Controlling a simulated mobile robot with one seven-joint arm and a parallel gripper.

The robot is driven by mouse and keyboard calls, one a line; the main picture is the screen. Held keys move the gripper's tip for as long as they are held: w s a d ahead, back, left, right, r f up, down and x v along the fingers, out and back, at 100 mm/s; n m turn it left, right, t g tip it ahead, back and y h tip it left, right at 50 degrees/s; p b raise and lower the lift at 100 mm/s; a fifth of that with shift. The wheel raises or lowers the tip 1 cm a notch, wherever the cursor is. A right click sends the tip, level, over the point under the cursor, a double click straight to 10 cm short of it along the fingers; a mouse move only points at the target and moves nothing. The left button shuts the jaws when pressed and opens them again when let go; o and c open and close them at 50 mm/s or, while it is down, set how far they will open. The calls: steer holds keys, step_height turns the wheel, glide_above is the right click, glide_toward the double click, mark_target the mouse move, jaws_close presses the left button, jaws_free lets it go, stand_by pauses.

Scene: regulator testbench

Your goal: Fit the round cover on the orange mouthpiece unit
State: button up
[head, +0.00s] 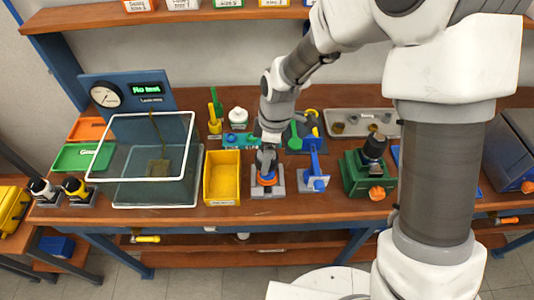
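The orange mouthpiece unit (267,182) sits on a grey square base near the front edge of the bench, right of the yellow bin. My gripper (266,170) points down directly over it, at or just above its top. The fingers are small and dark here, and I cannot tell whether they are open or shut. I cannot make out the round cover; anything between the fingers or on top of the unit is hidden by my gripper.
A yellow bin (222,201) stands close on the left, and a blue fixture on a grey base (314,183) close on the right. A glass tank (118,165), a green block with an orange knob (352,184) and a grey tray (388,118) stand farther out.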

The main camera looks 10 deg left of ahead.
steer(key=shift+w, duration=0.5)
steer(key=shift+f+b, duration=1.4)
steer(key=shift+f, duration=0.7)
steer(key=shift+f+b, duration=0.75)
steer(key=shift+b, duration=0.05)
steer(key=shift+f+b, duration=0.3)
steer(key=shift+f+b, duration=0.5)
steer(key=shift+f, duration=0.1)
stand_by(0.7)
steer(key=o, duration=1.2)
steer(key=shift+r, duration=0.1)
